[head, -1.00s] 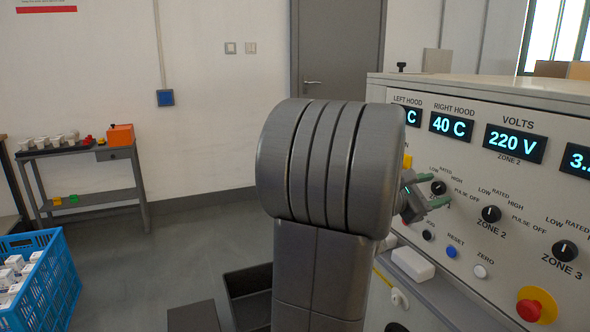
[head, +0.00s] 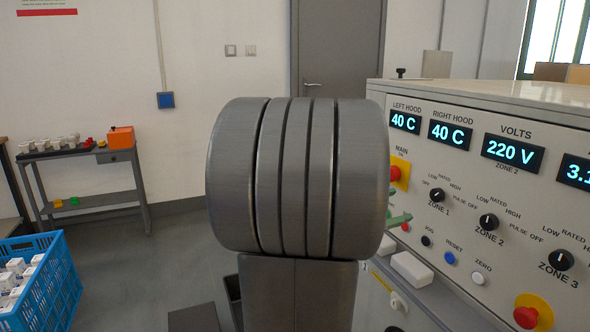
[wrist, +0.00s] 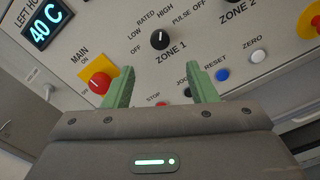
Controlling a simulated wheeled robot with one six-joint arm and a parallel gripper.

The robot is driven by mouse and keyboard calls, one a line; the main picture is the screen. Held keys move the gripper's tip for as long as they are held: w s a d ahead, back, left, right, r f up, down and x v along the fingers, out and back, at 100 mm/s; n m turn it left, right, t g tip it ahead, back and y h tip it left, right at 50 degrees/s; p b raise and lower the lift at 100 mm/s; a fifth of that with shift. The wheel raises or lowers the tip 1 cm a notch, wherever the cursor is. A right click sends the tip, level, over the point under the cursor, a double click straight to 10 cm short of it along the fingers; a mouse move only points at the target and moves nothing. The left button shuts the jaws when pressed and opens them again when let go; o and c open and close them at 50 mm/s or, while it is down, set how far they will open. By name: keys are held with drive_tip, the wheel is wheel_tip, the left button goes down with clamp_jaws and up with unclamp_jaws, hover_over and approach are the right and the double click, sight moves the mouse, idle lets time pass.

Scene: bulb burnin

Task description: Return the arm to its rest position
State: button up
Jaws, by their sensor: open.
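My gripper (wrist: 161,78) is open and empty in the wrist view, with its two green fingers apart in front of the panel's lower left part. The ZONE 1 knob (wrist: 160,40) shows above and between the fingers. The red MAIN switch on its yellow plate (wrist: 99,83) lies beside the left finger. In the head view my arm fills the middle, and only a green finger of the gripper shows past its right side. The control panel (head: 480,180) stands at the right, with displays reading 40 C, 40 C and 220 V.
A grey side table (head: 90,155) with bulbs and an orange box (head: 121,137) stands by the back wall. A blue crate (head: 60,290) of white cartons is at lower left. A white block (head: 411,268) lies below the panel. Open floor (head: 170,240) lies left of my arm.

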sight(435, 197)
drive_tip(key=b+x, duration=0.2)
drive_tip(key=x, duration=0.9)
drive_tip(key=shift+w+d, duration=0.1)
drive_tip(key=shift+d, duration=0.3)
drive_tip(key=shift+a+r+n+p, duration=0.3)
drive_tip(key=shift+n+p, duration=0.3)
drive_tip(key=shift+p, duration=0.65)
drive_tip(key=n+p, duration=0.3)
drive_tip(key=p, duration=0.2)
drive_tip(key=shift+p, duration=0.35)
drive_tip(key=n+p, duration=0.4)
drive_tip(key=p, duration=0.1)
drive_tip(key=shift+p, duration=0.4)
drive_tip(key=v, duration=0.8)
drive_tip(key=shift+f+b, duration=0.25)
drive_tip(key=shift+b, duration=0.05)
